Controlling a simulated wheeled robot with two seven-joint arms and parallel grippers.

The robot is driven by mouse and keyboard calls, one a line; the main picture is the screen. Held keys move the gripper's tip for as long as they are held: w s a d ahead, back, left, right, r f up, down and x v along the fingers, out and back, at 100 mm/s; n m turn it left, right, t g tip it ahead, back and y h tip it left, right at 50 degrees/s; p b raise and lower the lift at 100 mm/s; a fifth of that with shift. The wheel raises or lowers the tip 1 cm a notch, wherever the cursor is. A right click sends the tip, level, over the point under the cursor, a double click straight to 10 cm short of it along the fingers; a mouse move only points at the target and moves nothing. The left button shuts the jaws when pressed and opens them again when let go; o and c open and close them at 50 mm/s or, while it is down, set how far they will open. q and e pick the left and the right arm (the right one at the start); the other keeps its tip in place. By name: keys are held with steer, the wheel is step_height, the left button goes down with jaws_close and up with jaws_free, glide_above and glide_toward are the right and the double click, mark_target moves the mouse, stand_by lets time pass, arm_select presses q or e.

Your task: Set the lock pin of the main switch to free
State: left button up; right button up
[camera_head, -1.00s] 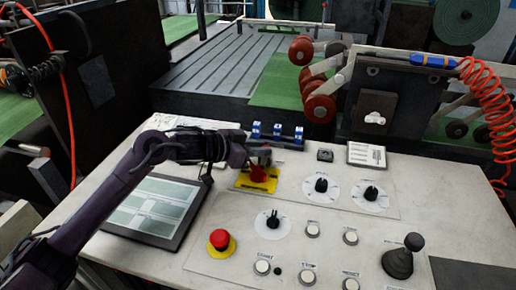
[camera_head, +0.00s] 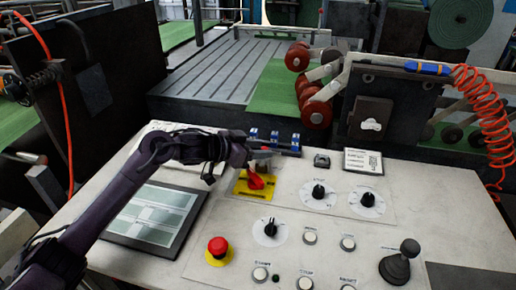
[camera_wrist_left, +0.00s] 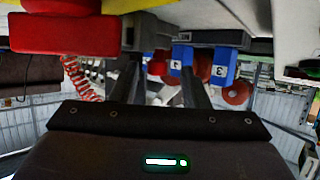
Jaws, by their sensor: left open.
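The main switch is a red rotary handle (camera_head: 255,181) on a yellow plate (camera_head: 242,192), at the back left of the console. My left gripper (camera_head: 262,154) is just behind and above the handle, between it and a rack of blue padlocks (camera_head: 274,136). In the left wrist view, the open fingers (camera_wrist_left: 160,88) have nothing visibly held between them. A large red and yellow part (camera_wrist_left: 65,35), which looks like the switch, is at the upper left there, and numbered blue padlocks (camera_wrist_left: 224,65) lie beyond the fingers. I cannot make out the lock pin. My right gripper is out of view.
The console (camera_head: 215,170) carries a tilted screen (camera_head: 155,215), a red emergency button (camera_head: 217,248), several black knobs (camera_head: 318,192), push buttons and a joystick (camera_head: 400,262). Rollers (camera_head: 316,112) and a coiled orange hose (camera_head: 485,105) stand behind. The air above the console's right is clear.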

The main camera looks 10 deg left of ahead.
arm_select(q)
steer(key=b+v, duration=0.1)
steer(key=v, duration=0.6)
steer(key=shift+s+a+r, duration=0.15)
steer(key=shift+s+a, duration=0.05)
steer(key=shift+a, duration=0.05)
